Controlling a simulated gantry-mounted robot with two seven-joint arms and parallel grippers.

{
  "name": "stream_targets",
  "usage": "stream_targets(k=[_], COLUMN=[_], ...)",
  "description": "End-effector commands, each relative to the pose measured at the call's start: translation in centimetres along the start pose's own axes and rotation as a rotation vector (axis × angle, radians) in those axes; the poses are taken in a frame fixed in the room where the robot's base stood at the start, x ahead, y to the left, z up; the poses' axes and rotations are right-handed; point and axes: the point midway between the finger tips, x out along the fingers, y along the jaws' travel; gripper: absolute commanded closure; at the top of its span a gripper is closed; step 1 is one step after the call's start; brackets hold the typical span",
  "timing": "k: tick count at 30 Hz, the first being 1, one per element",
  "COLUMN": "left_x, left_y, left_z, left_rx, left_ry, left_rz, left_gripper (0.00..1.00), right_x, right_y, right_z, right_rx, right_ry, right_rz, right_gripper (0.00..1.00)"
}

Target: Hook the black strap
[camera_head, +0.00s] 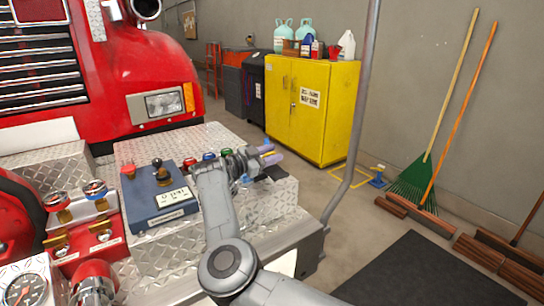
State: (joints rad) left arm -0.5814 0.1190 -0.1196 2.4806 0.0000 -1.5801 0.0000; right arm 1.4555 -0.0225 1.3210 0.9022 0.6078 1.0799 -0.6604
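My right gripper (268,155) reaches in from the bottom right over the diamond-plate bumper deck. Its pale purple fingertips point right, near the deck's far right corner. The fingers are small and partly covered by the wrist, so I cannot tell whether they are open or shut. A small dark piece (275,173) shows just below the fingers at the edge of a metal box; it may be the black strap, but it is too small to be sure. I see no clear hook. My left gripper is not in view.
A blue control box (160,199) with a lever sits left of my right arm. Red valve gear (85,222) and a gauge (27,291) stand at the lower left. A grey pole (357,120) rises at the right. A yellow cabinet (341,110) stands behind.

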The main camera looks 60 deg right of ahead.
Motion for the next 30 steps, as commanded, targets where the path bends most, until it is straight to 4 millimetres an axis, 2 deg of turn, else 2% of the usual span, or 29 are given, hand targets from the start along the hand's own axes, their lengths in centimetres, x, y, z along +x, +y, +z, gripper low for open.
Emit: stream_targets(k=[11,18,19,30], left_x=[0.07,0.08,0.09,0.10], left_y=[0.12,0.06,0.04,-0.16], left_z=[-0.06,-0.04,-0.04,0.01], left_rx=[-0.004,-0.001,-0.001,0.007], left_ry=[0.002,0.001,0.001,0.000], left_rz=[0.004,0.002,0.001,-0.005], left_gripper=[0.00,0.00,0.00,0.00], right_x=[0.47,0.45,0.45,0.43], right_y=[-0.02,-0.02,-0.02,-0.01], right_z=[-0.01,0.00,0.00,0.02], right_rx=[0.000,0.000,0.000,0.002], right_ry=[0.000,0.000,0.000,-0.001], right_rz=[-0.001,-0.001,-0.001,-0.002], right_gripper=[0.62,0.98,1.00,1.00])
